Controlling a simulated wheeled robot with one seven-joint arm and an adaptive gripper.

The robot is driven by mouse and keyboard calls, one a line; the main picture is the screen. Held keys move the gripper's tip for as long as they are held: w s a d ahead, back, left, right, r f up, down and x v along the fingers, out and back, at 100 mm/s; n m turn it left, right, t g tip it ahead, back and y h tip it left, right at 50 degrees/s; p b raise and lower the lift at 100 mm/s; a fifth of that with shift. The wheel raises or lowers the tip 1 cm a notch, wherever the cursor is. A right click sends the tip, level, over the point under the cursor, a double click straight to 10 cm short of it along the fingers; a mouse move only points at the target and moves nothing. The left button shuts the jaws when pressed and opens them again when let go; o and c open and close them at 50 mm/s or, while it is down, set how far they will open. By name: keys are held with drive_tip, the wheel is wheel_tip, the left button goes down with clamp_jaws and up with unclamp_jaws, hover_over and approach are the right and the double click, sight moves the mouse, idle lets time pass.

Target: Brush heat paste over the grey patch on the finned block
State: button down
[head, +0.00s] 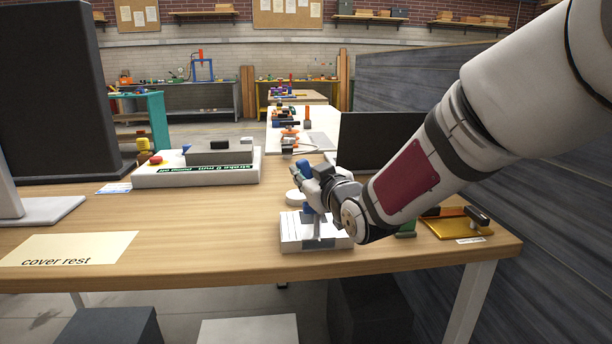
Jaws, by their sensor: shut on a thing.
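The finned block (290,234) is a white, low block with slots, near the front edge of the wooden table. My gripper (309,193) is over the block, shut on a tool with a blue handle (308,209), which looks like the brush. The tool points down, and a grey upright part stands below my gripper at the block's top. I cannot tell whether the bristles touch the block. The grey patch is not clear, as my gripper and wrist cover part of the block. No paste can be made out on it.
A small white round dish (293,197) sits just behind the block. A gold tray (460,230) with a dark-handled item lies at right. A "cover rest" card (70,248) lies at left front. A white base (198,174) carrying a grey block stands behind. The table's left middle is clear.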

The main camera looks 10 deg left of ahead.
drive_tip(key=shift+f, duration=0.2)
drive_tip(key=shift+s+a+b, duration=0.2)
drive_tip(key=shift+a+b, duration=0.25)
drive_tip(key=shift+a, duration=0.1)
drive_tip(key=shift+w+d+r, duration=0.1)
drive_tip(key=shift+w+d, duration=0.1)
drive_tip(key=shift+d, duration=0.4)
drive_tip(key=shift+w+d+r, duration=0.1)
drive_tip(key=shift+w+d, duration=0.05)
drive_tip(key=shift+d, duration=0.4)
drive_tip(key=shift+s+a+b, duration=0.2)
drive_tip(key=shift+a+b, duration=0.2)
drive_tip(key=shift+a, duration=0.2)
drive_tip(key=shift+s+a+b, duration=0.15)
drive_tip(key=shift+a+b, duration=0.25)
drive_tip(key=shift+a, duration=0.15)
drive_tip(key=shift+w+d, duration=0.2)
drive_tip(key=shift+d, duration=0.4)
drive_tip(key=shift+w+d, duration=0.15)
drive_tip(key=shift+d, duration=0.4)
drive_tip(key=shift+s+a+f+b, duration=0.1)
drive_tip(key=shift+s+a+b, duration=0.1)
drive_tip(key=shift+a+b, duration=0.35)
drive_tip(key=shift+s+a+f+b, duration=0.15)
drive_tip(key=shift+a+b, duration=0.2)
drive_tip(key=shift+a, duration=0.3)
drive_tip(key=shift+w+d+r, duration=0.15)
drive_tip(key=shift+d+r, duration=0.05)
drive_tip(key=shift+d, duration=0.4)
